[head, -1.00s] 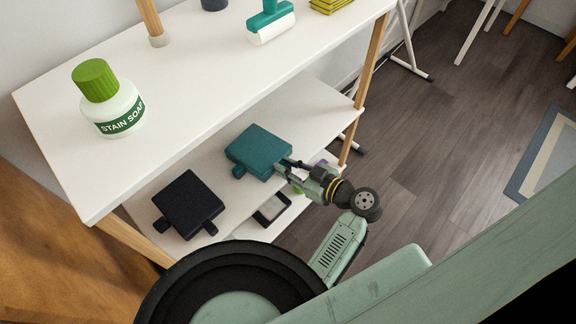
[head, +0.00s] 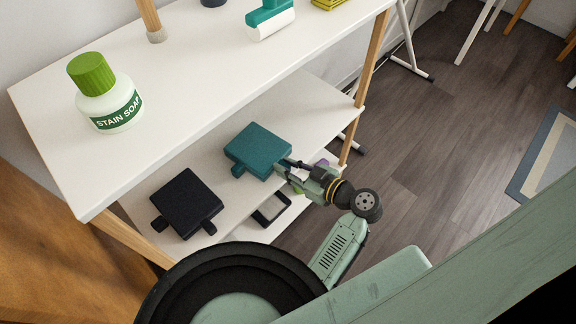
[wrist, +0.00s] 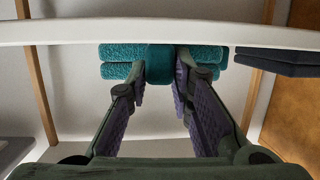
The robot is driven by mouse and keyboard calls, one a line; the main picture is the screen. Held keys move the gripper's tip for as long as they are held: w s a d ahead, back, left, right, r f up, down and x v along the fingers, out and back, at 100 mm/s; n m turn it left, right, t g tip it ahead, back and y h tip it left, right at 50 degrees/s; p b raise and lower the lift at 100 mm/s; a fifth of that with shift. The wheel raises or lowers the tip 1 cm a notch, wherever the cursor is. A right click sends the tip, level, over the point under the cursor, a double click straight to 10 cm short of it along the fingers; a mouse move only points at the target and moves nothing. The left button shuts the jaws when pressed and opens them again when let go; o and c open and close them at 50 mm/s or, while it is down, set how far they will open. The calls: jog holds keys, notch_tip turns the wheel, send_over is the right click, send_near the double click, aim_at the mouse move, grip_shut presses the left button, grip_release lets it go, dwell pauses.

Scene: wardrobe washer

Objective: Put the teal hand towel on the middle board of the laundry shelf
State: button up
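The teal hand towel (head: 258,150) is a folded block with tabs, over the middle board (head: 312,112) of the laundry shelf, right of the dark towel. My gripper (head: 289,164) reaches it from the right. In the wrist view the towel (wrist: 118,62) shows two folded layers just behind the white board edge (wrist: 90,32). Its tab (wrist: 161,57) fills the gap between my fingertips (wrist: 161,72), and both fingers appear to touch it. The towel looks level and seems to rest on the board, though its contact underneath is hidden.
A dark folded towel (head: 187,204) lies on the same board to the left. A wooden post (head: 367,65) stands at the shelf's right end.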

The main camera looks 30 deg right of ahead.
jog(key=o, duration=0.5)
jog(key=shift+a+f, duration=0.15)
jog(key=shift+f, duration=0.4)
jog(key=shift+r, duration=0.1)
jog(key=shift+w+r+p, duration=0.1)
jog(key=shift+r+p, duration=3)
jog(key=shift+r, duration=2.15)
jog(key=p+v, duration=0.1)
jog(key=v, duration=1.1)
jog(key=shift+p, duration=0.35)
